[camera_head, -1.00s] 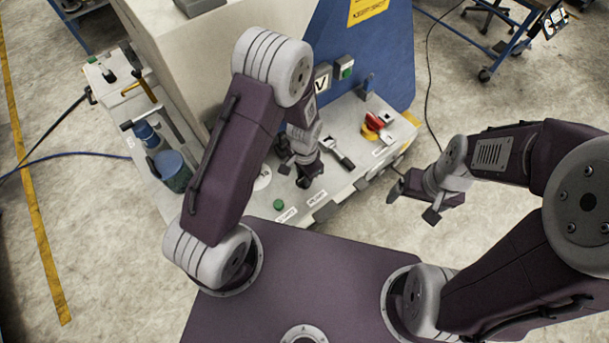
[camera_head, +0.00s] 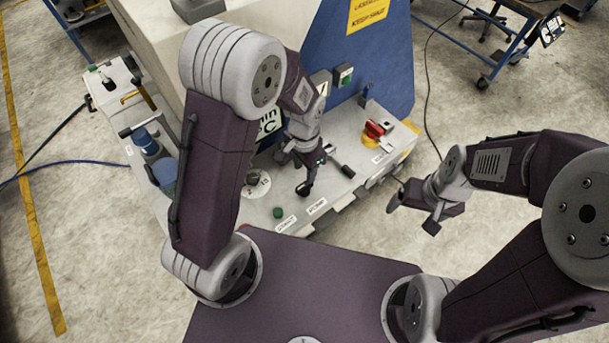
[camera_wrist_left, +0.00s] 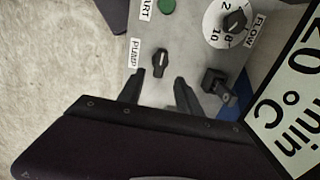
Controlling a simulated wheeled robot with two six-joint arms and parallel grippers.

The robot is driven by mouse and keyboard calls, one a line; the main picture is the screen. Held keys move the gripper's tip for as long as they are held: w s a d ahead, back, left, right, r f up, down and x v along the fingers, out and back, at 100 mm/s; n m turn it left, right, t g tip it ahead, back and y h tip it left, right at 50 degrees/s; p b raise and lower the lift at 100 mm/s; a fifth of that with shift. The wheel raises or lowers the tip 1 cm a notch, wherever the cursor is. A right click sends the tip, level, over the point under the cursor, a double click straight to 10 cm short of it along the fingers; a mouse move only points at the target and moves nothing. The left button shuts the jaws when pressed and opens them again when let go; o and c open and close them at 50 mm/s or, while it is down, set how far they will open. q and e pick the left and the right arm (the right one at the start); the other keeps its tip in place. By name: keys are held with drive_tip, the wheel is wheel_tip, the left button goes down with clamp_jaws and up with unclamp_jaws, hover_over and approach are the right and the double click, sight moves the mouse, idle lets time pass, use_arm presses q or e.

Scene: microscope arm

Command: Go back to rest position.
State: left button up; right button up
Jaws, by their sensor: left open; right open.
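My left gripper (camera_head: 298,172) hangs above the front part of the grey machine panel (camera_head: 335,195). In the left wrist view its two dark fingers (camera_wrist_left: 162,88) are apart with nothing between them. A black pump knob (camera_wrist_left: 160,62) on the panel lies beyond the fingertips. My right gripper (camera_head: 412,212) is open and empty over the bare floor, to the right of the panel.
The panel carries a flow dial (camera_head: 257,184), also in the left wrist view (camera_wrist_left: 229,22), a green button (camera_head: 278,213) and a red-and-yellow switch (camera_head: 373,133). A blue upright plate (camera_head: 385,60) rises behind.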

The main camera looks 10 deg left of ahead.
idle(0.5)
use_arm(q)
drive_tip(key=s+a+n+t+b, duration=0.1)
drive_tip(key=s+a+n+b, duration=0.3)
drive_tip(key=s+a+n, duration=0.3)
drive_tip(key=shift+s+a+r+n+b, duration=0.15)
drive_tip(key=shift+s+r+n+b, duration=0.2)
drive_tip(key=shift+s+n, duration=0.2)
drive_tip(key=shift+s, duration=0.15)
